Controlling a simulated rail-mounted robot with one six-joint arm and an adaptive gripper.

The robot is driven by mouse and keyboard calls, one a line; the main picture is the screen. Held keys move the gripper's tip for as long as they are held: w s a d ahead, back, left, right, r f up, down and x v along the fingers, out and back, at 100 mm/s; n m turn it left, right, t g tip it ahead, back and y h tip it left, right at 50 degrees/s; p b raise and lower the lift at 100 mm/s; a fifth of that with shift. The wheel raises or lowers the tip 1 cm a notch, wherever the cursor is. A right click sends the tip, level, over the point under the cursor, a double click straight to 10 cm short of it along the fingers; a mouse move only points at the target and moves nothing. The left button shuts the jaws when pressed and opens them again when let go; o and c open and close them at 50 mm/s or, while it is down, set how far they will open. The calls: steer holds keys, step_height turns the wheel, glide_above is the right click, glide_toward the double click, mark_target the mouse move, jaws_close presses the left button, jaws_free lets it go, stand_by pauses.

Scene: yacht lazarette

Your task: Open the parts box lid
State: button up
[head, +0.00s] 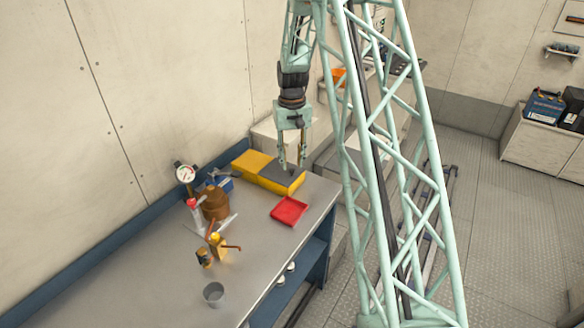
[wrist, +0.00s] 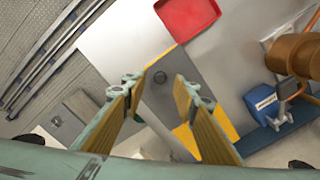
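The parts box (head: 252,164) is a yellow box at the far end of the workbench. A dark grey lid panel (head: 270,177) lies flat over the right part of its top. In the wrist view the grey lid (wrist: 174,104) shows between my fingers, with a small round dark knob (wrist: 160,77) on it and yellow box edges (wrist: 227,118) around it. My gripper (head: 291,166) points down over the grey lid. In the wrist view its fingers (wrist: 160,84) are apart on either side of the knob, with nothing between them. I cannot tell whether the fingertips touch the lid.
A red tray (head: 289,210) lies just in front of the box. A brown spool (head: 214,203), a gauge (head: 185,173), a blue item (head: 222,183), a yellow valve (head: 218,245) and a grey cup (head: 213,293) stand on the bench (head: 150,272). The wall runs along the left.

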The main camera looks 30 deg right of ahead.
steer(key=shift+f, duration=1.35)
steer(key=shift+c, duration=0.8)
jaws_close()
